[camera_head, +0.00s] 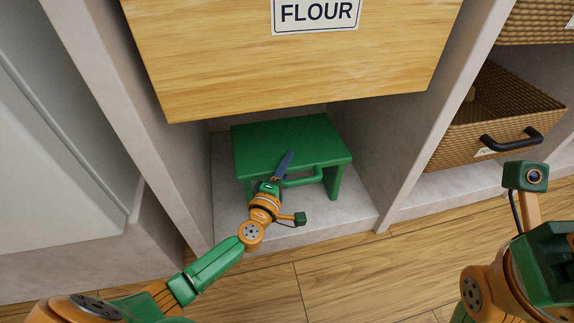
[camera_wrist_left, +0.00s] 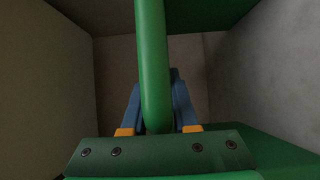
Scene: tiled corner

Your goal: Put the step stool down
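The green step stool (camera_head: 265,138) is in the open bay under the flour drawer, upright, with its top facing up. Its bar handle (camera_head: 306,180) is on the front side. My left gripper (camera_head: 283,165) reaches in from the front at this handle. In the left wrist view, the green bar (camera_wrist_left: 152,60) runs between the two blue fingers of the left gripper (camera_wrist_left: 160,98), which are close against it on both sides. Whether the stool's legs rest fully on the bay floor is hard to tell. My right wrist shows at the right edge, with its fingers out of view.
The wooden drawer (camera_head: 290,75) labelled FLOUR hangs out above the stool. Grey walls (camera_head: 410,130) close the bay on both sides. A wicker basket (camera_head: 500,115) with a black handle sits in the right bay. The wooden floor (camera_head: 330,280) in front is clear.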

